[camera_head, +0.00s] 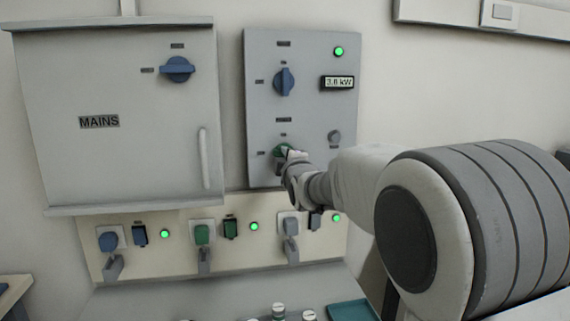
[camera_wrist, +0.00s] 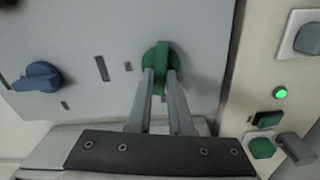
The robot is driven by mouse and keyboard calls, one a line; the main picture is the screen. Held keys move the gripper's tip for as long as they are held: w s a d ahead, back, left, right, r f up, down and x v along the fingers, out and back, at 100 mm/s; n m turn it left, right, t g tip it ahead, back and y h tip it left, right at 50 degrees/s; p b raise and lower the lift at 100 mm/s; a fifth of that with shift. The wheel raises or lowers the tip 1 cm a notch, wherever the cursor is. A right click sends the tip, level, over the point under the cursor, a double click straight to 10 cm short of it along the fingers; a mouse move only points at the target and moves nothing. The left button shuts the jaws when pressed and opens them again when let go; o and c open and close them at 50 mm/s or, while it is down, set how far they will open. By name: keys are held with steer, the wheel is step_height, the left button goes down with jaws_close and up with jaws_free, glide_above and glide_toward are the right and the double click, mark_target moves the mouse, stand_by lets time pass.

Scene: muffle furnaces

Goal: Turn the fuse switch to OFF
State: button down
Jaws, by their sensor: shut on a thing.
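A green switch knob (camera_head: 281,150) sits low on the grey control panel (camera_head: 302,110). It is mostly hidden behind my gripper (camera_head: 291,158) in the head view. In the wrist view the green knob (camera_wrist: 157,57) shows clearly, with the fingers of my gripper (camera_wrist: 161,76) on both sides of its bar. The gripper is shut on it. The bar runs up and down in the wrist view, square to the bar of the blue knob (camera_wrist: 38,77). Small labels stand above and left of the green knob in the head view; I cannot read them, nor tell which names the fuse switch.
A MAINS cabinet (camera_head: 110,160) stands left. Below are plugs, sockets and lamps on a cream strip (camera_head: 180,257).

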steer(key=shift+f+n+b, duration=0.1)
steer(key=shift+n+b, duration=0.45)
steer(key=shift+n, duration=0.55)
steer(key=c, duration=0.8)
jaws_free()
steer(key=p+v, duration=0.2)
steer(key=v, duration=1.5)
steer(key=shift+s, duration=0.2)
steer(key=shift+d, duration=0.15)
